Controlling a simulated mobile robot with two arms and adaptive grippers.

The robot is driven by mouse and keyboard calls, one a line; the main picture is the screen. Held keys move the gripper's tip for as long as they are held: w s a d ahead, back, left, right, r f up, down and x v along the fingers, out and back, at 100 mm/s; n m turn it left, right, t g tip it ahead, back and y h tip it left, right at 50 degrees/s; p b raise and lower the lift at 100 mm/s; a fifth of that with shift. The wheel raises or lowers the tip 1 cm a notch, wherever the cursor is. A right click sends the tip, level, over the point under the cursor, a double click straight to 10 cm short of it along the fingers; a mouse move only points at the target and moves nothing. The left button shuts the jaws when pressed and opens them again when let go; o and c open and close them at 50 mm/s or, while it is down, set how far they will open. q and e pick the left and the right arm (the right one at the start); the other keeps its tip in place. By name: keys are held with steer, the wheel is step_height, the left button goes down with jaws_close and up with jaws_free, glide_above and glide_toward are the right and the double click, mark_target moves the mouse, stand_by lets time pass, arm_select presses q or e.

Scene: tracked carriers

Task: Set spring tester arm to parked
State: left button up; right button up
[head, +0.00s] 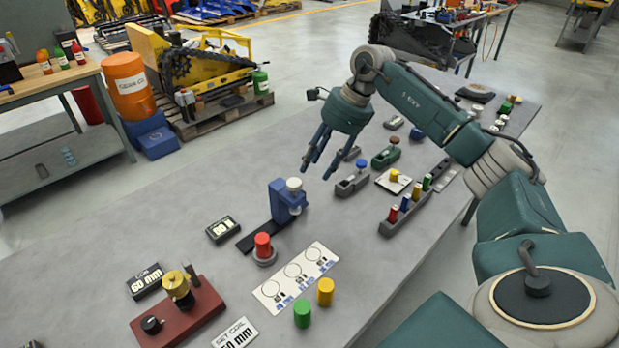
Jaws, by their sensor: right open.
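My right gripper (317,168) hangs open and empty above the grey bench, its fingers pointing down. A blue upright device with a white top (287,200) stands on a dark base strip (262,237), lower left of the gripper and apart from it. A red-based fixture (178,315) with a brass-coloured upper part (178,286) and a black knob (151,325) sits at the front left. I cannot tell for certain which of these is the spring tester, nor the position of its arm. My left gripper is out of view.
A red cylinder (263,245) stands on a grey ring near a white circle-marked card (297,276). Green (303,313) and yellow (325,292) cylinders stand beside the card. A rack of coloured pegs (407,208) is at right.

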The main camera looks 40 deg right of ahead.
steer(key=shift+v, duration=1.55)
